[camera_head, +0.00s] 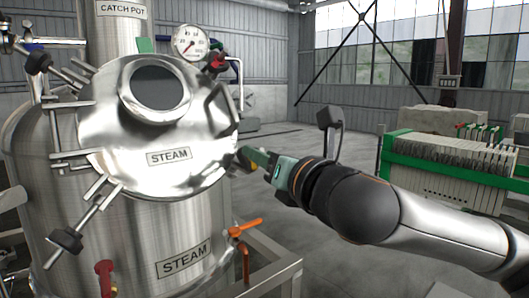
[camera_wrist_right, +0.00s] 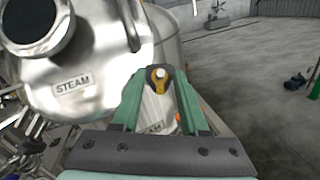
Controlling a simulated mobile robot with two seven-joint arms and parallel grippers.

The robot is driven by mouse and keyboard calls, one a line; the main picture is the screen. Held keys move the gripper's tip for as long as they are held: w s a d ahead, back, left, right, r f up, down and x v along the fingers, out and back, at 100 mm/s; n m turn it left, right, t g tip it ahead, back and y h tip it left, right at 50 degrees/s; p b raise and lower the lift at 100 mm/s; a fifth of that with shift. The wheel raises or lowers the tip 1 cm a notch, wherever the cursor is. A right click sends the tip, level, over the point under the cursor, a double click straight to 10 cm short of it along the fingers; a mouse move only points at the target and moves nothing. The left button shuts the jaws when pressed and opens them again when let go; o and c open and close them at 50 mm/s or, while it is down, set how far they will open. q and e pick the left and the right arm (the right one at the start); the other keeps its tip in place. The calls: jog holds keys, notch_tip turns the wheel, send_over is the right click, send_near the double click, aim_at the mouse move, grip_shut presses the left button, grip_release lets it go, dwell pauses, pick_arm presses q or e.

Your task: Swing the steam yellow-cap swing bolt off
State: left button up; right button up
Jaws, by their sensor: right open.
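The yellow-cap swing bolt (camera_wrist_right: 158,76) shows in the right wrist view as a yellow and black cap with a pale centre, at the right side of the steel tank lid marked STEAM (camera_head: 190,168). My right gripper (camera_head: 249,157) reaches in from the right to the lid's right edge in the head view. In the wrist view its two green fingers are open, one to each side of the cap. I cannot tell whether they touch it. The bolt is mostly hidden by the gripper in the head view. My left gripper is not in view.
Swing bolts with dark knobs (camera_head: 66,240) stick out at the tank's left side. A pressure gauge (camera_head: 190,42) stands above the lid. An orange valve handle (camera_head: 245,228) is below the gripper. A green-framed plate stack (camera_head: 450,170) stands at the right, with open floor between.

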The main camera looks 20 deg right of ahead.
jog(key=shift+w, duration=0.1)
grip_shut()
dwell(0.3)
dwell(1.1)
